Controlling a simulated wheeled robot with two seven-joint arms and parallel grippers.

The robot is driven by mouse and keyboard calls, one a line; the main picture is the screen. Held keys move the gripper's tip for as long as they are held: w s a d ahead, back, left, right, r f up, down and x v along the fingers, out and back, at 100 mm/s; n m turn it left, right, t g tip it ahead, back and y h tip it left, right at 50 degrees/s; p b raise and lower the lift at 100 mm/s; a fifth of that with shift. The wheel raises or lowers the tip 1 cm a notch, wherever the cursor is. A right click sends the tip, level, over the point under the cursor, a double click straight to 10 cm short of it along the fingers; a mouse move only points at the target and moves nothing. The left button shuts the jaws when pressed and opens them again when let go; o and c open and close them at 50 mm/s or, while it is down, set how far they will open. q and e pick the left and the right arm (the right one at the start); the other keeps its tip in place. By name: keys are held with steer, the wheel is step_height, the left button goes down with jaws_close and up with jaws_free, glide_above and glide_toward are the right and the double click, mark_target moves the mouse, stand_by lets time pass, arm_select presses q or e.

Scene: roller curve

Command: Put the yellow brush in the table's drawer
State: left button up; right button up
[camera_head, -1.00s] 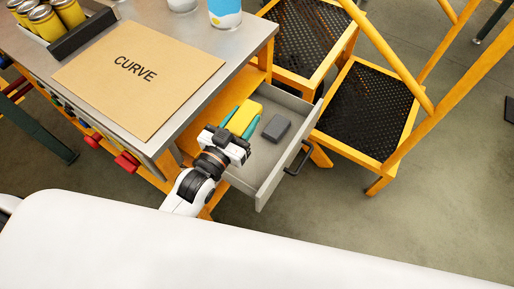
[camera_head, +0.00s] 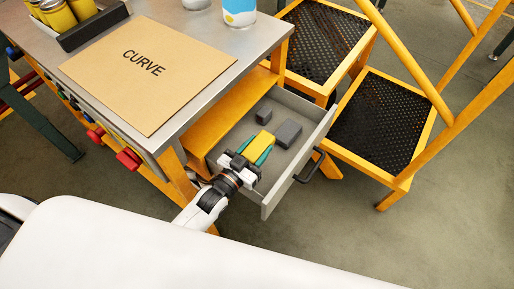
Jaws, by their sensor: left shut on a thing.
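The yellow brush (camera_head: 260,143) is between the teal fingers of my left gripper (camera_head: 258,150), which is shut on it. The gripper and brush are over the open drawer (camera_head: 281,177) of the table (camera_head: 212,98), seen from above. I cannot tell whether the brush touches the drawer floor. The drawer is grey, pulled out to the right, with a dark handle (camera_head: 310,166) on its front. My right gripper is not in view.
A dark grey block (camera_head: 288,133) and a smaller dark block (camera_head: 263,116) lie in the drawer. A cardboard sheet marked CURVE (camera_head: 150,75) lies on the tabletop. Yellow steps (camera_head: 378,122) stand just right of the drawer. The drawer's front part is bare.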

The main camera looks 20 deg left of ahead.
arm_select(q)
steer(key=shift+s+f+b, duration=0.1)
steer(key=shift+f+b, duration=0.25)
steer(key=shift+f, duration=0.2)
steer(key=o, duration=1)
steer(key=shift+s+f, duration=0.1)
steer(key=shift+f, duration=0.15)
steer(key=shift+r, duration=0.4)
steer(key=shift+s+r+p, duration=0.1)
steer(key=shift+r+p, duration=0.05)
steer(key=shift+p, duration=0.25)
steer(key=v, duration=1.1)
steer(key=shift+s+a+r, duration=0.15)
steer(key=shift+s+r, duration=0.05)
steer(key=shift+r, duration=0.15)
